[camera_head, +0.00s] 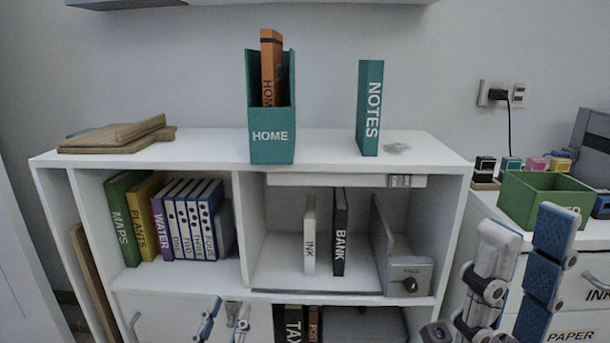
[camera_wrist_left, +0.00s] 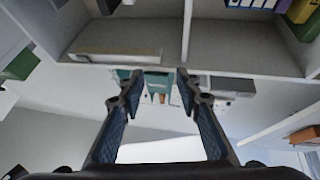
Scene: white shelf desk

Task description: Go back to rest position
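My left gripper (camera_head: 226,312) shows at the bottom of the head view, in front of the lower part of the white shelf desk (camera_head: 205,148). Its two fingers are apart. In the left wrist view the left gripper (camera_wrist_left: 156,85) is also open, with nothing held between the fingertips. My right gripper (camera_head: 525,228) is at the right of the head view, in front of the drawer cabinet and below the green box. Its two blue-padded fingers point up and stand apart, with nothing seen between them.
On the desk top stand a teal HOME holder (camera_head: 272,150) with an orange book (camera_head: 270,68), a teal NOTES book (camera_head: 370,105) and wooden boards (camera_head: 115,136). Several books fill the left compartment. INK (camera_head: 309,240) and BANK (camera_head: 340,235) books stand in the middle. A green box (camera_head: 545,200) sits at right.

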